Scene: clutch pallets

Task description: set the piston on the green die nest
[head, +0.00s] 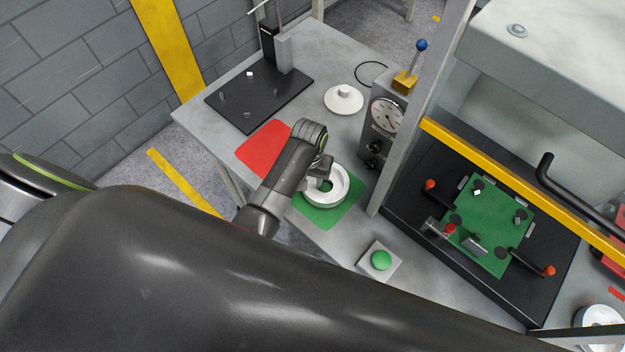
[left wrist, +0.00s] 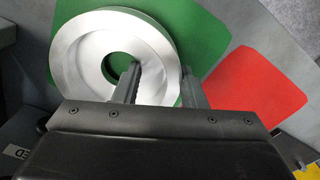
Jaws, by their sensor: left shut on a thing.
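A silver ring-shaped part, apparently the piston (head: 328,188), is over the green mat (head: 325,218) on the bench; I cannot tell whether it touches the mat. My left gripper (head: 321,177) is shut on its ring wall. In the left wrist view the ring (left wrist: 95,40) lies flat to the camera, with one finger (left wrist: 130,82) over its central opening and the other outside its rim. The green die nest (head: 493,222), a green plate with clamps and pegs, sits on the black press bed at the right. My right gripper is not in view.
A red mat (head: 264,147) lies beside the green mat. A white flanged disc (head: 343,99) stands behind, near the gauge box (head: 384,122). A grey post and a yellow bar (head: 520,188) stand before the nest. A green button (head: 381,260) is in front.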

